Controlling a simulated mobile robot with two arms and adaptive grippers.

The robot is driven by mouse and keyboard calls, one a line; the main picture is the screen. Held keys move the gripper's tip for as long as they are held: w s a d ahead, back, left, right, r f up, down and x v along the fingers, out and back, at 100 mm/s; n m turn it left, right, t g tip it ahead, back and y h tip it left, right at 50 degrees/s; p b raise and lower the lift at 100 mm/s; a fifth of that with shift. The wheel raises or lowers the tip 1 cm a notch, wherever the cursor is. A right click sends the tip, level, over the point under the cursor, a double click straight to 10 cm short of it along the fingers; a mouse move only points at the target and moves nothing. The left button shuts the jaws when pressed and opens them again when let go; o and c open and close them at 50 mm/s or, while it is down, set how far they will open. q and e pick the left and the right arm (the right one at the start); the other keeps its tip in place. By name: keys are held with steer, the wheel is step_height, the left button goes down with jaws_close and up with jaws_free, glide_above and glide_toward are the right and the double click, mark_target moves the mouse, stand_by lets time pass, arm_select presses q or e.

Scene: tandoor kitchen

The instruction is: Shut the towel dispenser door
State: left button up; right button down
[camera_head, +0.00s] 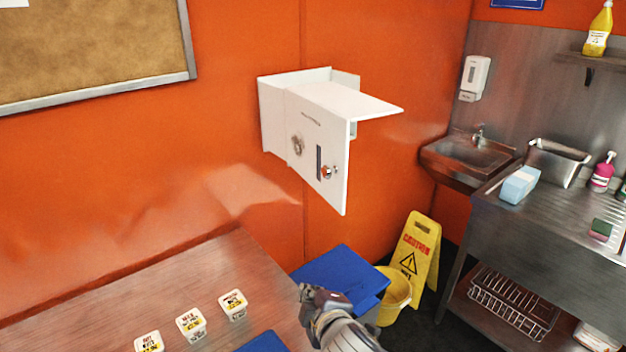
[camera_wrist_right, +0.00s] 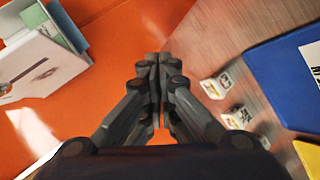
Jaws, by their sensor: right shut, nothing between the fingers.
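The white towel dispenser (camera_head: 272,115) hangs on the orange wall near the middle of the head view. Its door (camera_head: 317,150) stands swung out from the body, with a round lock and a small knob on its face. The dispenser also shows at the upper left of the right wrist view (camera_wrist_right: 38,62), with something pale green inside. My right gripper (camera_head: 308,293) is below the door, over the table's right end, apart from the dispenser. Its fingers (camera_wrist_right: 156,62) are together with nothing between them. My left gripper is in neither view.
A steel table (camera_head: 150,290) at the lower left holds several small white tubs (camera_head: 191,323). A blue-lidded bin (camera_head: 345,275), a yellow bucket (camera_head: 393,290) and a caution sign (camera_head: 415,255) stand right of it. A sink (camera_head: 465,155) is at the right. The air before the door is clear.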

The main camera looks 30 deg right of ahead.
step_height(320, 180, up, 19)
steer(key=w+d+n+t+h, duration=0.1)
steer(key=w+n+t+h, duration=0.15)
steer(key=n+t, duration=0.25)
steer(key=w+d, duration=0.7)
steer(key=w, duration=0.2)
steer(key=shift+w+d+p, duration=0.15)
steer(key=shift+d+p, duration=0.15)
steer(key=shift+p, duration=0.05)
steer(key=shift+f+y, duration=0.15)
steer(key=shift+y, duration=0.1)
